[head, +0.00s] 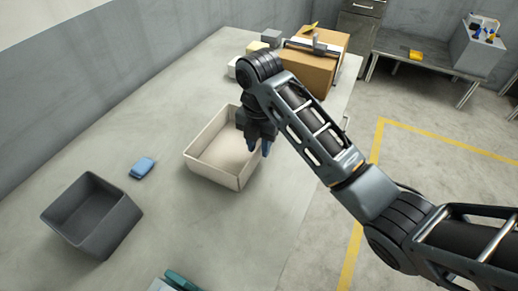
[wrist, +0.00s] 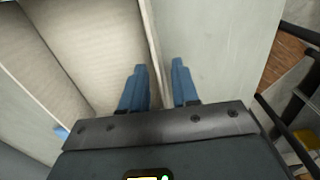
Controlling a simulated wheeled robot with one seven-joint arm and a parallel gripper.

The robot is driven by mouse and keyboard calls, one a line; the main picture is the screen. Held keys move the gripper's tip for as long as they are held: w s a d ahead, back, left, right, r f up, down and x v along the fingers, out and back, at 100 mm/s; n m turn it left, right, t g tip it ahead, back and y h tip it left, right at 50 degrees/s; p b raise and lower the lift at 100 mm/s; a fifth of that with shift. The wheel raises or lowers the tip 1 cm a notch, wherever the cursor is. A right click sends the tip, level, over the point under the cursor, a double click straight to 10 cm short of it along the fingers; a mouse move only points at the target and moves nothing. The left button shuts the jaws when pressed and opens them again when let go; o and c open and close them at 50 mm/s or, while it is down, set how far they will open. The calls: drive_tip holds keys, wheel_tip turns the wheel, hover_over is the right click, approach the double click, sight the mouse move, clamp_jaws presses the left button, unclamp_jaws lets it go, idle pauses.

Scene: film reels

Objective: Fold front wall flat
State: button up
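A cream open-topped box (head: 211,172) stands on the grey table in the head view. Its visible walls stand up and its inside looks empty. My gripper (head: 259,150) is over the box's right-hand wall, with its blue fingers pointing down. In the wrist view my gripper (wrist: 158,82) is open, one finger on the inner side and one on the outer side of a box wall (wrist: 152,45). The wall's thin edge runs between the fingers with a gap showing. Whether a finger touches the wall cannot be told. My gripper hides the box's far right corner.
A dark grey bin (head: 93,215) and a blue block (head: 142,168) lie to the left on the table (head: 190,235). A brown carton (head: 308,72) with a tape dispenser stands at the back. A teal-handled item (head: 180,280) is at the near edge. Table right of the box is clear.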

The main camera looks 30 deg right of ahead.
drive_tip(key=shift+f, duration=0.9)
clamp_jaws()
